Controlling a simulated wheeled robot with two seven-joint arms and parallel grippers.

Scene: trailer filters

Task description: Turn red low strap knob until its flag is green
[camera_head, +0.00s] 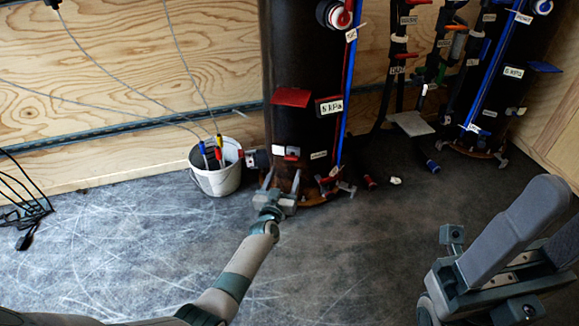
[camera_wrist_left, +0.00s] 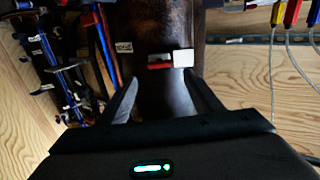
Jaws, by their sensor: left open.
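A dark upright filter cylinder (camera_head: 300,60) stands by the wooden wall. Low on it is a small red and white piece (camera_head: 287,151), with a dark round knob (camera_head: 257,159) sticking out to its left. I cannot tell for sure which part is the red low strap knob. In the left wrist view the piece shows a red part (camera_wrist_left: 160,65) beside a white block (camera_wrist_left: 183,58); no green flag is seen there. My left gripper (camera_head: 282,180) is open and empty, just below and in front of the piece. Its fingers (camera_wrist_left: 160,95) point at the cylinder, apart from the red and white piece.
A white bucket (camera_head: 216,182) with coloured cable ends stands just left of the cylinder. A second dark cylinder (camera_head: 500,70) with blue strips stands at right. Small parts (camera_head: 394,180) lie on the floor between them.

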